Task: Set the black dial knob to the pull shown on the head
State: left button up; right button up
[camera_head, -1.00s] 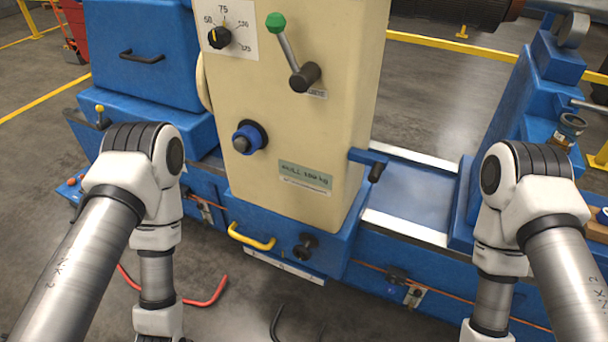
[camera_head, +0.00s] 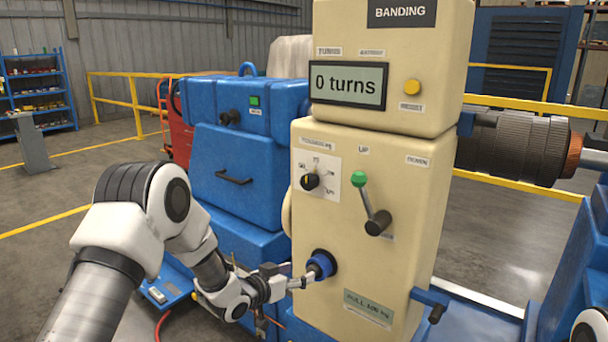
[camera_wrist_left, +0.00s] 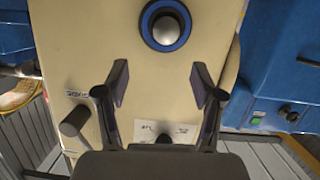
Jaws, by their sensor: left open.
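The black dial knob (camera_head: 310,181) sits on a white scale plate (camera_head: 328,172) on the cream head; its pointer direction is too small to read surely. In the left wrist view the knob (camera_wrist_left: 163,137) is partly hidden behind my gripper body. A greenish plate (camera_head: 368,308) low on the head reads "PULL" with a number I read as about 600 kg. My left gripper (camera_head: 307,280) is open and empty, below the dial by the blue-collared knob (camera_head: 321,264). In the left wrist view my spread fingers (camera_wrist_left: 159,82) have bare cream panel between them. My right gripper is out of view.
A green-tipped lever (camera_head: 369,202) sticks out right of the dial. A display (camera_head: 348,85) reads "0 turns" above, beside a yellow button (camera_head: 412,87). A blue cabinet (camera_head: 235,170) stands left of the head. A blue handle (camera_head: 430,300) juts out at lower right.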

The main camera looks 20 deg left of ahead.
aim_at(306, 182)
pick_arm(q)
jog(key=w+a+r+t+p, duration=0.1)
jog(key=w+r+t, duration=0.1)
jog(key=r, duration=0.8)
jog(key=w+a+r+t+p, duration=0.1)
jog(key=a+r, duration=0.1)
jog(key=r, duration=0.9)
jog(key=shift+m+h, duration=0.3)
jog(key=shift+m, duration=0.1)
jog(key=p+x, duration=0.1)
jog(key=x, duration=0.3)
jog(key=p+x, duration=0.1)
jog(key=x, duration=0.3)
jog(key=shift+w+f+p, duration=0.2)
jog(key=shift+p, duration=0.15)
jog(key=c, duration=1.2)
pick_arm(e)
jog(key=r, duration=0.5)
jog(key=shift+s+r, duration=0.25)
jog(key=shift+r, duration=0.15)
